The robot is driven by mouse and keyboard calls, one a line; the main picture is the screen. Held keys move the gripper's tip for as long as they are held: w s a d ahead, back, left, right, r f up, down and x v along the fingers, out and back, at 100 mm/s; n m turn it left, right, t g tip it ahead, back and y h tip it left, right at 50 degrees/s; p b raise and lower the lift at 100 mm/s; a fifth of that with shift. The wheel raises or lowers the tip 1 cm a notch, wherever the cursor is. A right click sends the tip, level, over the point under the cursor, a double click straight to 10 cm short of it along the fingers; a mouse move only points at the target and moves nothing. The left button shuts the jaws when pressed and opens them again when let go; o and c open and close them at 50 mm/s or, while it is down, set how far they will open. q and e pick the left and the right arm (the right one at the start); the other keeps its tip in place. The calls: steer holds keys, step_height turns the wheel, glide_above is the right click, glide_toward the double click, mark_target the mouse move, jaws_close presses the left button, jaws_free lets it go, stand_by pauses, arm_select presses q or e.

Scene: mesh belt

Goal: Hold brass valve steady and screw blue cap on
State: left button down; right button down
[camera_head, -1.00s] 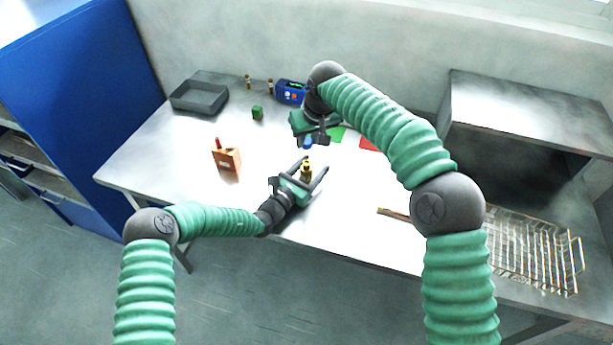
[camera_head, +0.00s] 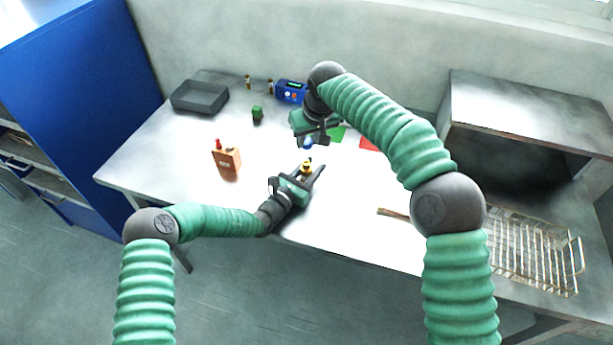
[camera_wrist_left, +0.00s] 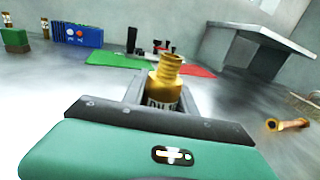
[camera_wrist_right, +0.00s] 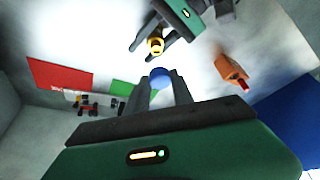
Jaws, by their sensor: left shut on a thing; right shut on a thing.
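The brass valve (camera_wrist_left: 165,85) stands upright with its threaded neck up. In the left wrist view my left gripper (camera_wrist_left: 158,98) is shut around it. The valve also shows between the left fingers in the head view (camera_head: 307,168). The blue cap (camera_wrist_right: 160,77) is held between the fingertips of my right gripper (camera_wrist_right: 160,88), which is shut on it. In the head view the right gripper (camera_head: 310,140) is behind and above the valve, with the cap (camera_head: 308,142) at its tips. The cap and the valve are apart.
An orange-brown box (camera_head: 228,160) with a red item stands left of the valve. A grey tray (camera_head: 200,97), a green block (camera_head: 257,115) and a blue device (camera_head: 291,91) are at the back. A wire rack (camera_head: 535,250) is at the right. Green and red mats lie behind.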

stand_by(0.7)
glide_above(306, 163)
steer(key=shift+s+d+f, duration=0.1)
steer(key=shift+s+f, duration=0.1)
steer(key=shift+f, duration=1)
steer(key=shift+s+d+f, duration=0.1)
steer(key=shift+s+f, duration=0.05)
steer(key=shift+f, duration=1)
steer(key=shift+f, duration=0.9)
steer(key=shift+f, duration=0.6)
